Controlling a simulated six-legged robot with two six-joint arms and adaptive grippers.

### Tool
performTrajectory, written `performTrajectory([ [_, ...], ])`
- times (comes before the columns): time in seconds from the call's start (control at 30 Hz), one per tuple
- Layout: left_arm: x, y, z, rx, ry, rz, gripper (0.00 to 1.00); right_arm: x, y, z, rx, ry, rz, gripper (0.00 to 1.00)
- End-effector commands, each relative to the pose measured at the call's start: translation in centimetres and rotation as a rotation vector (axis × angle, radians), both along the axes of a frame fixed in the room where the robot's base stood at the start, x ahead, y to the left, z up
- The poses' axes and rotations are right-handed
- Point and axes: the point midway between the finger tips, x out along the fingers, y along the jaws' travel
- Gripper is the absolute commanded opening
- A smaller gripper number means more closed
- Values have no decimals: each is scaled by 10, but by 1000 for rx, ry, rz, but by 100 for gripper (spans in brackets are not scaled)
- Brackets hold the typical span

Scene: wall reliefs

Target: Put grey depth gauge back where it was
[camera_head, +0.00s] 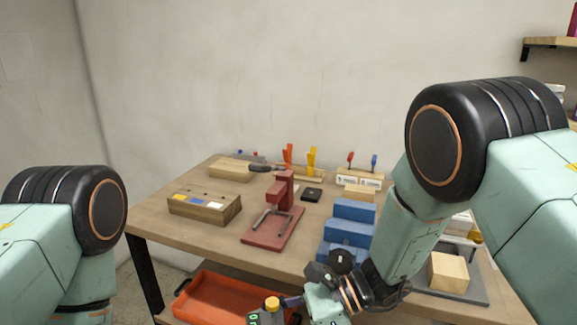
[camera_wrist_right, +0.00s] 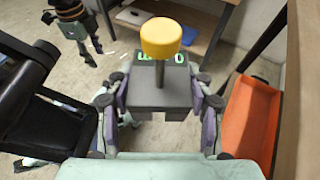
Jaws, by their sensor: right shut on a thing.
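The grey depth gauge (camera_head: 272,303) is at the bottom edge of the head view, with a yellow knob and green display digits; its lower part is cut off. In the right wrist view the gauge (camera_wrist_right: 160,93) shows a dark grey body, a stem and the yellow knob facing the camera. My right gripper (camera_wrist_right: 160,104) is shut on the body, one finger on each side. In the head view this gripper (camera_head: 290,312) is low in front of the table, near the orange tray. My left arm shows at the left, but its gripper is out of the picture.
The wooden table (camera_head: 160,225) carries a slotted wooden block (camera_head: 205,209), a dark red stand (camera_head: 272,230), blue stepped blocks (camera_head: 350,232), and a pale wooden block (camera_head: 448,273) on a grey plate. An orange tray (camera_head: 222,299) sits below the tabletop. The table's front left is bare.

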Motion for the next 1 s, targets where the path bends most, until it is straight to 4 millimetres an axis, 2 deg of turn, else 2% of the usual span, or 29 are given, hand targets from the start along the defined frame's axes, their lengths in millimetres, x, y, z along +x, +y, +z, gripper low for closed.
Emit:
performTrajectory([
  [0.3, 0, 0, 0, 0, -1, -1, 45, 17, -76, -13, 5, 1, -166, 9],
  [0.6, 0, 0, 0, 0, 0, 0, 45, 12, -148, -14, 6, 0, -352, 9],
  [0.8, 0, 0, 0, 0, -1, -1, 45, -2, -180, -10, 8, -1, -470, 9],
  [1.0, 0, 0, 0, 0, 0, 0, 45, -16, -199, -1, 10, -1, -589, 9],
])
